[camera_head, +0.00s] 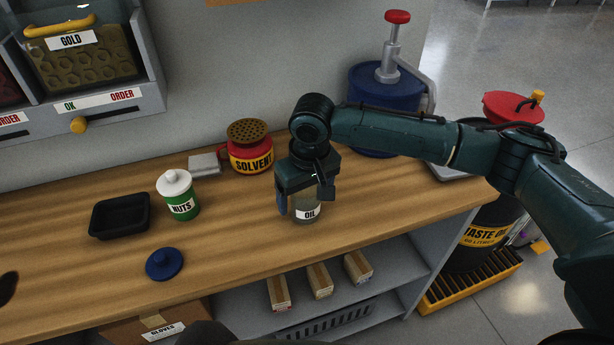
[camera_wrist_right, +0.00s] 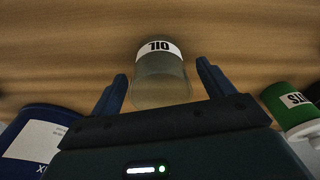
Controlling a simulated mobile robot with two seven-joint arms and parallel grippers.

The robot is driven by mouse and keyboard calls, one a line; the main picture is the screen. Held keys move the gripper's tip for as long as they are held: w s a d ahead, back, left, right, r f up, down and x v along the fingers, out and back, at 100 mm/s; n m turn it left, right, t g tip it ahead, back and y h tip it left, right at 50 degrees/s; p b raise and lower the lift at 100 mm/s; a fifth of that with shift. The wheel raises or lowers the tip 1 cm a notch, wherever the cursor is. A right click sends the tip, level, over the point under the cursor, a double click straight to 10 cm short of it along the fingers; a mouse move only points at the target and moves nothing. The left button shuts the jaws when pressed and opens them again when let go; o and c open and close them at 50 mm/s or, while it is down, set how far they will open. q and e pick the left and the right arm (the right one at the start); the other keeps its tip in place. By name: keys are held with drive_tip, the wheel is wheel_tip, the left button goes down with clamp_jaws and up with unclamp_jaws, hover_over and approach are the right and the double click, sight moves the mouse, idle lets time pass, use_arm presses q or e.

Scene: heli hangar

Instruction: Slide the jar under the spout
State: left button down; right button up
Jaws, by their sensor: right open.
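The clear jar labelled OIL (camera_head: 306,213) stands upright on the wooden workbench; its lower part shows below my right gripper (camera_head: 304,199). In the right wrist view the jar (camera_wrist_right: 160,80) appears open-topped, between the blue fingers of that gripper (camera_wrist_right: 163,72). The fingers are open, with a visible gap on each side of the jar. The pump (camera_head: 393,50) with a red knob stands on a blue drum (camera_head: 372,80) at the back right, its grey spout (camera_head: 417,80) reaching out to the right. My forearm hides part of the drum and the bench below the spout.
A red SOLVENT can (camera_head: 250,150) stands behind the jar. A green NUTS jar (camera_head: 180,200), black tray (camera_head: 120,215) and blue lid (camera_head: 164,264) lie to the left. The bench's front edge is close to the jar; a waste-oil drum (camera_head: 482,235) stands beyond its right end.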

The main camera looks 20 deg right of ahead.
drive_tip(key=shift+w+f, duration=0.15)
drive_tip(key=shift+f, duration=0.85)
drive_tip(key=shift+c, duration=0.4)
drive_tip(key=c, duration=1.1)
drive_tip(key=shift+d, duration=0.1)
